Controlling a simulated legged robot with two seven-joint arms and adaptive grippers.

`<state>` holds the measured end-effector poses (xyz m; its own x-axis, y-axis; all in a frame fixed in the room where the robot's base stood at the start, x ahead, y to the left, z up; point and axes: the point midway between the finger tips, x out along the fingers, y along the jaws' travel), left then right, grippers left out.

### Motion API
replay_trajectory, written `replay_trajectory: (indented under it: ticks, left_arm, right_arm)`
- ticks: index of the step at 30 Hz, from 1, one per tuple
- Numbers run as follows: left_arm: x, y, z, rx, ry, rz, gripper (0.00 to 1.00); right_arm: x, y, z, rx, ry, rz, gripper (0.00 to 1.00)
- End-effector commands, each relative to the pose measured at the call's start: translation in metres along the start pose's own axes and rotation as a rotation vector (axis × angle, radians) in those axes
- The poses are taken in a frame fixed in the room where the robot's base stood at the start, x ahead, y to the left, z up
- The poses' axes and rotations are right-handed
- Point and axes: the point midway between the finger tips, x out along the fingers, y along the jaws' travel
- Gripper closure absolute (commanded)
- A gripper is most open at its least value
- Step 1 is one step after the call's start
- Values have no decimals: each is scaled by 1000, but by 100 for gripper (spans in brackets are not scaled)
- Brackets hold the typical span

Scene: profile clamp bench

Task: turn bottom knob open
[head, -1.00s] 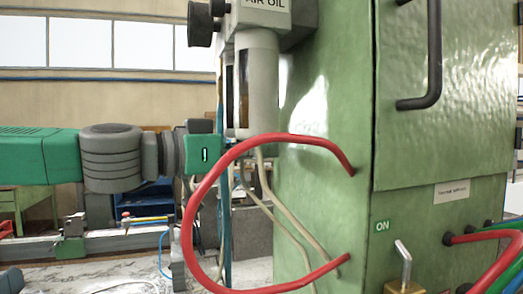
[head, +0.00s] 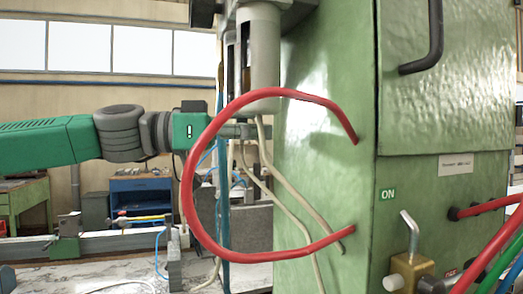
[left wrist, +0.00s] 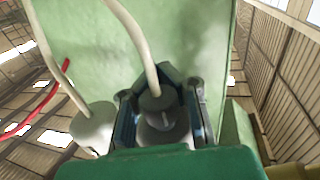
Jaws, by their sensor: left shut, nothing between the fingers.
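My left gripper (head: 245,131) is just below the grey filter bowls (head: 264,60) of the air-oil unit, partly behind the red hose (head: 190,175). In the left wrist view a dark round fitting (left wrist: 158,104) with a cream hose stands between the dark finger parts of my left gripper (left wrist: 160,120). I cannot tell whether they touch it. The gripper is shut, with nothing gripped. A pale second bowl (left wrist: 92,126) is beside it. No knob is labelled, and the underside of the bowls is hidden in the head view. My right gripper is not in view.
The green cabinet (head: 320,170) stands close on the right, with a black handle (head: 432,45). A brass valve with a bent lever (head: 408,262) sits under the ON label (head: 387,194). Cream hoses (head: 290,200) hang below the bowls. A blue cabinet (head: 140,195) is in the background.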

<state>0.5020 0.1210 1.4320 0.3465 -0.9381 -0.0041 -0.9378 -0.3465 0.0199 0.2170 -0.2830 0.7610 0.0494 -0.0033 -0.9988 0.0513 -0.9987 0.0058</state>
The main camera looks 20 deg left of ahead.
Motion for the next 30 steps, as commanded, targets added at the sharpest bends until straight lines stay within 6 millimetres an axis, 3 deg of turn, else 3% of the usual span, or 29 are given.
replay_trajectory:
  ticks: [3,8,11,23,30]
  left_arm:
    - [-1,-2,2,-2,4,105,100]
    - [-1,2,0,-3,1,258,100]
    - [-2,4,-3,1,1,248,68]
    - [-5,3,-2,0,-2,247,68]
    - [-47,-8,-2,0,1,243,68]
  right_arm:
    - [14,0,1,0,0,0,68]
    - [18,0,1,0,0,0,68]
    - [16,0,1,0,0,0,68]
    - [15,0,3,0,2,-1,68]
    - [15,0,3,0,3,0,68]
